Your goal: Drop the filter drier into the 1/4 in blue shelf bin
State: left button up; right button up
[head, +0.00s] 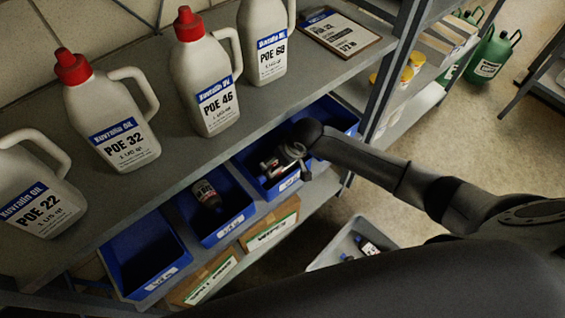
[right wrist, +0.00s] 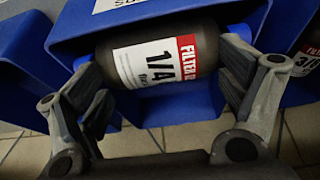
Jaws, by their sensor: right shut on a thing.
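The filter drier (right wrist: 165,62) is a dark cylinder with a white and red label reading "FILTER" and "1/4". My right gripper (right wrist: 160,85) is shut on it, one finger at each end. In the head view my right gripper (head: 283,160) is at a blue shelf bin (head: 263,189), and the drier is mostly hidden by it. In the right wrist view the drier overlaps the blue bin (right wrist: 65,35); I cannot tell whether it touches it. The bin labels are too small or cut off to read. My left gripper is not in view.
A neighbouring blue bin (head: 228,231) holds another dark cylinder (head: 207,195); the leftmost bin (head: 150,255) looks empty. White oil jugs (head: 110,115) line the shelf (head: 190,145) above. Cardboard boxes (head: 268,228) sit below. A grey tote (head: 325,258) is on the floor.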

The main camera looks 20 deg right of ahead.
jog(key=shift+f, duration=0.9)
jog(key=shift+f, duration=0.25)
jog(key=shift+f, duration=0.35)
jog(key=o, duration=1)
jog(key=shift+o, duration=0.2)
jog(key=shift+s, duration=0.1)
jog(key=p+v, duration=0.1)
jog(key=v, duration=1.2)
jog(key=shift+w+p, duration=0.2)
jog(key=shift+p, duration=0.2)
jog(key=shift+a+r, duration=0.1)
